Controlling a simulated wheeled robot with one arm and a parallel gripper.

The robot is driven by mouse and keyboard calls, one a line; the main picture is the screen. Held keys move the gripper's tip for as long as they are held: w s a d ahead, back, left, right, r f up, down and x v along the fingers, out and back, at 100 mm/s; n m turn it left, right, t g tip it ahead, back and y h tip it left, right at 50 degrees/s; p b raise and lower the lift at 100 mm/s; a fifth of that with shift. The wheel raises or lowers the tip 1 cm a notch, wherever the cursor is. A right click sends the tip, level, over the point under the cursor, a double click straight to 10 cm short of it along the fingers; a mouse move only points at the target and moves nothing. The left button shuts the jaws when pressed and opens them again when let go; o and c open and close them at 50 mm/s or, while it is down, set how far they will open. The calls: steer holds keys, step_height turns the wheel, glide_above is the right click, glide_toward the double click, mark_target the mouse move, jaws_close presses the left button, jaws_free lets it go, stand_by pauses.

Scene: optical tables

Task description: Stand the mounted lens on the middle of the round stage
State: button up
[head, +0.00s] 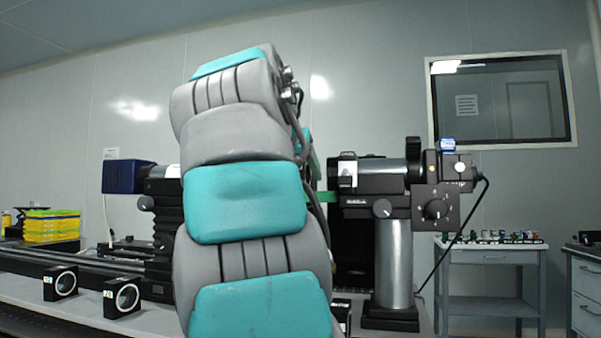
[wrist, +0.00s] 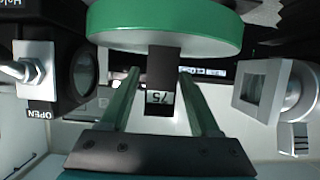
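In the wrist view a green disc (wrist: 165,35), which looks like the round stage, fills the top. A narrow black part with a white label reading 75 (wrist: 158,97), likely the mounted lens seen edge-on, overlaps the disc's edge. I cannot tell whether it rests on the disc. My gripper (wrist: 160,80) has its two green fingers on either side of this part. Slim gaps show between fingers and part, so it looks open. In the head view my arm hides the gripper and most of the stage area.
Two black square lens mounts (head: 60,283) (head: 122,297) stand at the table's left. A black optical instrument on a silver column (head: 393,262) stands right of my arm. In the wrist view, equipment flanks the gripper closely: a dark lens housing (wrist: 80,75) left, a silver fixture (wrist: 265,90) right.

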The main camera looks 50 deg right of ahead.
steer(key=shift+r, duration=0.25)
steer(key=p+v, duration=0.2)
steer(key=v, duration=1)
steer(key=shift+s+f, duration=0.1)
steer(key=shift+f, duration=0.1)
